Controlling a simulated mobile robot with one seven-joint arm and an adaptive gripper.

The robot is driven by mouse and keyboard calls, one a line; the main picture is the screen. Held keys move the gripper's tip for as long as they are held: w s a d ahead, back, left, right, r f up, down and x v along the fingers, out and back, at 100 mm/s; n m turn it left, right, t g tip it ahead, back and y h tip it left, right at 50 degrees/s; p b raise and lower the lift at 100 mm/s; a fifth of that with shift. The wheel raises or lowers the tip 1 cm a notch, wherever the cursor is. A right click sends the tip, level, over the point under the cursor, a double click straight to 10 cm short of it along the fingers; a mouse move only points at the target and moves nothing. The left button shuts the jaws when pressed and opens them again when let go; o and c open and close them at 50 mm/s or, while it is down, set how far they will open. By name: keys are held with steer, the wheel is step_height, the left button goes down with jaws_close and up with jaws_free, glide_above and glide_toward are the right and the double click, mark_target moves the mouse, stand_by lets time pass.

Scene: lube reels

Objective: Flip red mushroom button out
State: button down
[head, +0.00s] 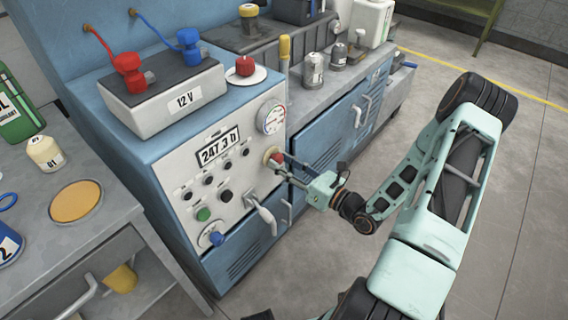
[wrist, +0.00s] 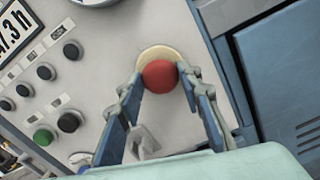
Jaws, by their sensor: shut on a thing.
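The red mushroom button (wrist: 159,77) sits on a pale yellow round base (wrist: 155,52) on the white control panel (head: 184,166). In the head view the button (head: 274,160) shows at the panel's right side, partly hidden by my fingers. My gripper (head: 283,160) reaches it from the right. In the wrist view my gripper (wrist: 160,84) has a finger on each side of the red cap, shut on it. The button stands out from the panel; I cannot tell whether it is latched in or out.
Black buttons and a green button (head: 203,214) lie left on the panel. A grey lever handle (head: 262,215) stands just below the red button. A gauge (head: 271,117) and a display (head: 218,149) are above. The floor to the right is clear.

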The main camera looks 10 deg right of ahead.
steer(key=shift+p+v, duration=0.45)
steer(key=shift+v, duration=0.4)
steer(key=shift+f, duration=0.1)
steer(key=c, duration=1.4)
jaws_free()
steer(key=shift+o, duration=0.2)
steer(key=v, duration=1.2)
steer(key=shift+s, duration=0.1)
